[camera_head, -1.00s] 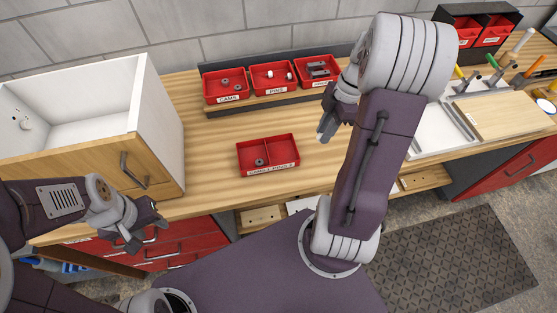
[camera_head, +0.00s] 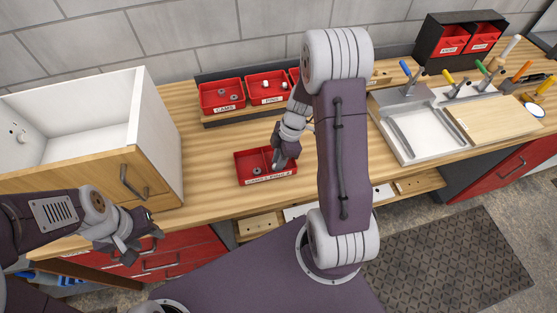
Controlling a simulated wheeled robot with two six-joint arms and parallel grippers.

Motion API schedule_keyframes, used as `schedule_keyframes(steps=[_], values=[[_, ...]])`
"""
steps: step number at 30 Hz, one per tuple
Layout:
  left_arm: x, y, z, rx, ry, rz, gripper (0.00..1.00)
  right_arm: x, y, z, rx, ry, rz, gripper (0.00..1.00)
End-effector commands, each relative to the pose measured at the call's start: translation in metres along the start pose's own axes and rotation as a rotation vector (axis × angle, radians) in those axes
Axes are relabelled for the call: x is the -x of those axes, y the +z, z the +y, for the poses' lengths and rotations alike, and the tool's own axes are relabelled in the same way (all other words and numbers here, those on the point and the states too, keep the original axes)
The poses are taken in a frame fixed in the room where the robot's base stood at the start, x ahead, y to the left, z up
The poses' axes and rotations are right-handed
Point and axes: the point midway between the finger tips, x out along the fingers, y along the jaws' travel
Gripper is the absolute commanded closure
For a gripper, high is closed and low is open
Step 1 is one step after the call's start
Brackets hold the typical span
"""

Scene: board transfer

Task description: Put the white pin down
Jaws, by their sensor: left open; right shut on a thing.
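My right gripper (camera_head: 280,163) is shut and points down over the right compartment of the small red two-part tray (camera_head: 262,184) on the bench. The white pin in it is too small and too covered by the fingers to make out clearly. I cannot tell whether it touches the tray floor. A dark grey ring-shaped part (camera_head: 257,171) lies in the tray's left compartment. My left gripper (camera_head: 148,238) is open and empty, in front of the cabinet and the bench's front edge.
Red bins marked CAMS (camera_head: 222,96) and PINS (camera_head: 268,87) stand behind the tray; a third is mostly hidden by my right arm. An open white cabinet (camera_head: 158,130) stands left. A white tray (camera_head: 425,132) and wooden board (camera_head: 488,117) lie right.

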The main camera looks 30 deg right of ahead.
Motion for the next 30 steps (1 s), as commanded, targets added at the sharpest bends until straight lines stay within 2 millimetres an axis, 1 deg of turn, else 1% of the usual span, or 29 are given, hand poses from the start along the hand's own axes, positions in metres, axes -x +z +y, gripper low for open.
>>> schedule_keyframes(steps=[5, 10, 11, 20, 22, 24, 26, 30], values=[[0.0, 0.0, 0.0, 0.0, 0.0, 0.0, 0.56, 0.0, 0.0, 0.0, 0.0, 0.001, 0.0, 1.0], [-0.007, 0.001, 0.0, 0.0, 0.0, 0.0, 0.56, -0.004, 0.002, 0.001, 0.001, 0.001, 0.0, 1.0], [-0.005, 0.001, 0.0, 0.0, 0.0, 0.0, 0.56, -0.003, 0.001, 0.001, 0.001, 0.001, 0.0, 0.69], [-0.004, 0.0, 0.0, 0.0, 0.0, 0.0, 0.56, -0.002, 0.001, 0.0, 0.001, 0.001, 0.0, 0.68], [0.003, 0.0, 0.0, 0.0, 0.0, 0.0, 0.56, 0.004, -0.001, 0.0, 0.0, 0.001, 0.0, 0.68], [0.001, 0.0, 0.0, 0.0, 0.0, 0.0, 0.56, 0.011, 0.0, 0.002, 0.001, 0.006, 0.0, 0.68], [0.001, 0.0, 0.0, 0.0, 0.0, 0.0, 0.56, 0.025, 0.0, 0.002, 0.001, 0.008, -0.001, 0.68], [0.0, 0.0, 0.0, 0.0, 0.0, 0.0, 0.56, 0.064, 0.0, 0.002, 0.001, 0.009, -0.001, 0.68]])
